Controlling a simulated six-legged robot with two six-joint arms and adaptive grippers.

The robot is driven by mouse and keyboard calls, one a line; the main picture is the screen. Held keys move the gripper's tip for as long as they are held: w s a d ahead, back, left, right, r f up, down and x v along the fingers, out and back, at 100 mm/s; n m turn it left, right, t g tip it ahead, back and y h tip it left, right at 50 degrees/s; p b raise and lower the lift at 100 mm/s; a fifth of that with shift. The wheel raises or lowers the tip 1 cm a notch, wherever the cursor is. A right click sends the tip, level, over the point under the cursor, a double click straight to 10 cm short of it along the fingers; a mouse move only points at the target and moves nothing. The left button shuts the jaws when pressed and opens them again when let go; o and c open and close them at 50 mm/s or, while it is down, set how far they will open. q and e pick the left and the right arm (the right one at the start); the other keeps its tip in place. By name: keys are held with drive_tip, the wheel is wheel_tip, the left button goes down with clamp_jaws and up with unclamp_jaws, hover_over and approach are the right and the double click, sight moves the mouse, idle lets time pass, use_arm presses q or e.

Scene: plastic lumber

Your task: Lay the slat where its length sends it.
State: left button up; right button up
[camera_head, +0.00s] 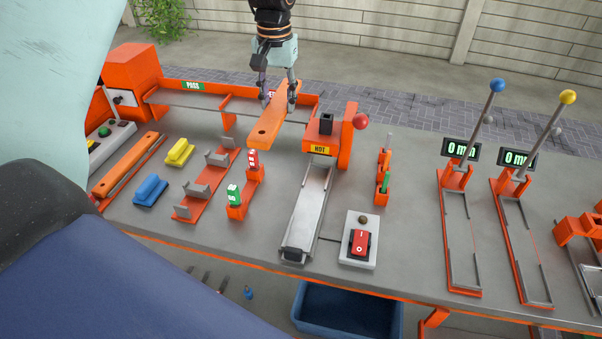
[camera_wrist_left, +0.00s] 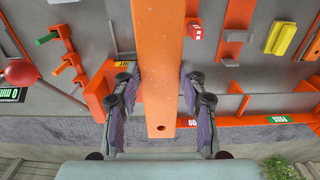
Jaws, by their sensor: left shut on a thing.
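My left gripper (camera_head: 281,92) comes down from the top of the head view and is shut on an orange slat (camera_head: 272,118). The slat has a small hole near its end and is held above the table. In the left wrist view the slat (camera_wrist_left: 160,60) runs between the two fingers of the left gripper (camera_wrist_left: 160,95). The back shelf (camera_head: 190,99) has a green PASS label on its left bay. The slat and gripper are in front of and over its right bay, partly hiding a red label. My right gripper is not in view.
Another orange slat (camera_head: 125,164) lies at the left. A HOT press (camera_head: 321,133) with a red-ball lever stands right of the held slat, above a metal chute (camera_head: 308,205). Yellow (camera_head: 179,152) and blue (camera_head: 150,190) blocks lie left. Two gauges read 0 mm (camera_head: 461,149). A blue bin (camera_head: 345,308) is below.

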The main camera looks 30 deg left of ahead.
sight(281, 101)
use_arm(q)
drive_tip(key=f+b, duration=0.1)
drive_tip(key=f, duration=0.1)
drive_tip(key=w+f+b, duration=0.1)
drive_tip(key=f+b, duration=0.1)
drive_tip(key=shift+w+f, duration=0.1)
drive_tip(key=shift+f, duration=0.1)
drive_tip(key=f, duration=0.9)
drive_tip(key=f+b, duration=0.1)
drive_tip(key=f, duration=0.4)
drive_tip(key=shift+s+a+f, duration=0.1)
drive_tip(key=shift+s+f, duration=0.05)
drive_tip(key=shift+s, duration=0.2)
drive_tip(key=shift+w+f, duration=0.15)
drive_tip(key=shift+f, duration=0.45)
wheel_tip(281, 101, down, 2)
drive_tip(key=shift+f, duration=0.45)
